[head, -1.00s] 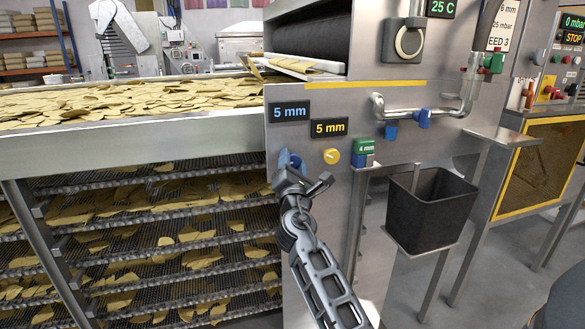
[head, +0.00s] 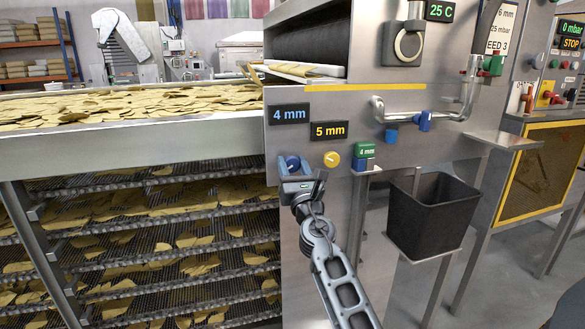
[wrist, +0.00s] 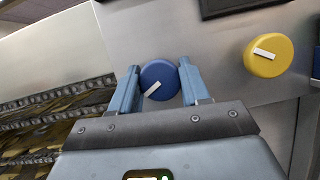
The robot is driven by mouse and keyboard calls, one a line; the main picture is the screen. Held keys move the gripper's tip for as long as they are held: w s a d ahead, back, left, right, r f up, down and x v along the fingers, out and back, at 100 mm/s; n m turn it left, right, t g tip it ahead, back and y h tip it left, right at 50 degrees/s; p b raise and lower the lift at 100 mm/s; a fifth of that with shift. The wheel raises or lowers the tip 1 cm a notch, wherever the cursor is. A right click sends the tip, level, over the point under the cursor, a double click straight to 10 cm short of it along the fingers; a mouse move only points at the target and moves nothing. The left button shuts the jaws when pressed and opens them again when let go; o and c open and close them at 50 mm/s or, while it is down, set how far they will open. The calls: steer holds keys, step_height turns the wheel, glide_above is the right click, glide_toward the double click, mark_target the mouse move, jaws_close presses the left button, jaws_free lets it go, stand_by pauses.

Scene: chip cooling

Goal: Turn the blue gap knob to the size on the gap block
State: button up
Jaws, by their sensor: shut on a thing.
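My gripper (head: 294,170) is shut on the blue knob. In the wrist view the knob (wrist: 159,80) sits between the two blue fingers (wrist: 158,84), and its white pointer slants down to the left.
A black bin (head: 432,215) stands further right. Chip-laden mesh racks (head: 160,240) lie to the left.

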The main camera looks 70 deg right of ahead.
steer(key=shift+s, duration=0.1)
stand_by(0.3)
steer(key=o, duration=1.1)
steer(key=shift+c, duration=0.2)
steer(key=b+v, duration=0.2)
steer(key=v, duration=0.5)
steer(key=shift+s+a+f, duration=0.15)
steer(key=shift+a+f, duration=0.05)
steer(key=shift+a, duration=0.05)
